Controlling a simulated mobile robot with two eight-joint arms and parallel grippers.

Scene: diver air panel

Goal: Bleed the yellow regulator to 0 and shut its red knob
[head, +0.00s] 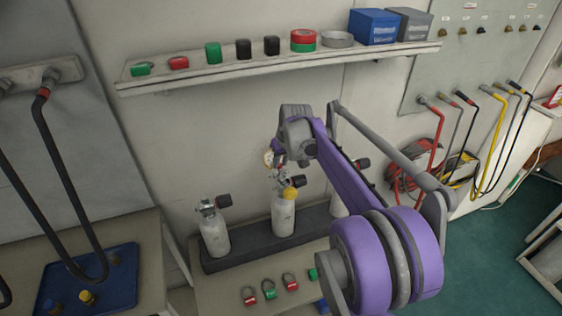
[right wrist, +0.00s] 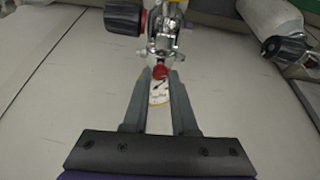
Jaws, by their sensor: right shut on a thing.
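The yellow regulator (head: 289,194) sits at the top of the middle white cylinder (head: 284,217). A small round gauge (head: 268,157) shows just above it, beside my right arm. In the right wrist view, my right gripper (right wrist: 160,76) has its two grey fingers closed on the small red knob (right wrist: 159,71) below the chrome valve body (right wrist: 163,40). The white gauge face (right wrist: 159,93) shows between the fingers with a dark needle; its reading is too small to tell. In the head view my purple right arm hides most of the fingers. My left gripper is not in view.
Another cylinder (head: 214,236) stands to the left in the dark rack (head: 245,250); a third is partly hidden by my arm. A wall shelf (head: 200,80) holds tapes and boxes above.

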